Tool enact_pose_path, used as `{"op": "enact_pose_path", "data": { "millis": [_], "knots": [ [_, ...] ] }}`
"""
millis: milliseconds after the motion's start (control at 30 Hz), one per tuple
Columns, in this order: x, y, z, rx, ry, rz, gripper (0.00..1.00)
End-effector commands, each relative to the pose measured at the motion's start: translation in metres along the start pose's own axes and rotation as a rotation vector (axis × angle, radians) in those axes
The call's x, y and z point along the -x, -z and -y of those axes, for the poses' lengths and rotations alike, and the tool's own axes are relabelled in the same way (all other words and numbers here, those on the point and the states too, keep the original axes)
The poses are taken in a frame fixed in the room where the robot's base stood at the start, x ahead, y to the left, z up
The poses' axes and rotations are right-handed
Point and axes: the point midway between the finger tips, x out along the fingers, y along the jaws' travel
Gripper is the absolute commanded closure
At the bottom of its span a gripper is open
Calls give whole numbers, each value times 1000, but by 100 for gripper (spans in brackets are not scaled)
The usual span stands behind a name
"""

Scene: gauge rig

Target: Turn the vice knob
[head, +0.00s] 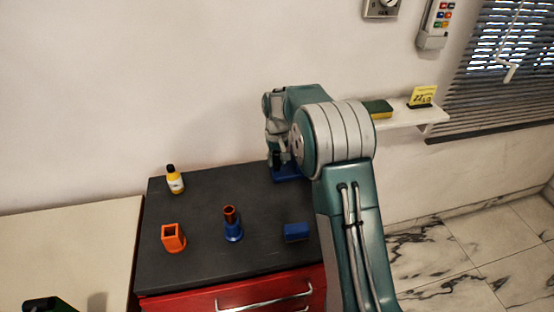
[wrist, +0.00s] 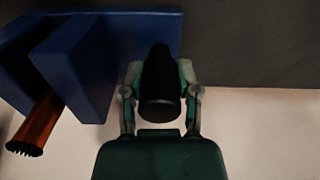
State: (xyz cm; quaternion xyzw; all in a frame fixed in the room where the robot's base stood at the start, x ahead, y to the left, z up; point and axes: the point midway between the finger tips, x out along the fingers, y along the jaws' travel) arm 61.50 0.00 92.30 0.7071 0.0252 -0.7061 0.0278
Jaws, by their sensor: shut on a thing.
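The blue vice (head: 287,174) sits at the back right of the dark worktop, largely hidden by my arm in the head view. The wrist view shows its blue body (wrist: 150,28) and a blue jaw block (wrist: 75,65) at upper left. An orange cylinder with a dark toothed end (wrist: 35,125) sticks out beside the jaw block. My gripper (wrist: 160,95) is shut on a black rounded knob (wrist: 160,75) next to the vice body, one finger on each side. In the head view my gripper (head: 277,155) is above the vice, its fingertips hard to make out.
The dark worktop (head: 200,205) carries a yellow bottle (head: 175,180), an orange square holder (head: 173,238), a blue stand with an orange tube (head: 232,225) and a blue block (head: 296,232). Red drawers (head: 240,295) are below. A wall shelf (head: 410,112) is behind my arm.

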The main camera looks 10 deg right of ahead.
Motion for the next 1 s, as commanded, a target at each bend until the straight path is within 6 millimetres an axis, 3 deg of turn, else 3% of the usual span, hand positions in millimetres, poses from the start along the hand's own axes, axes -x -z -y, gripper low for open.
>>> {"op": "enact_pose_path", "data": {
  "millis": [500,1000],
  "knots": [
    [-4,-2,1,-317,0,10,100],
    [-4,-2,2,-366,0,12,100]
  ]
}}
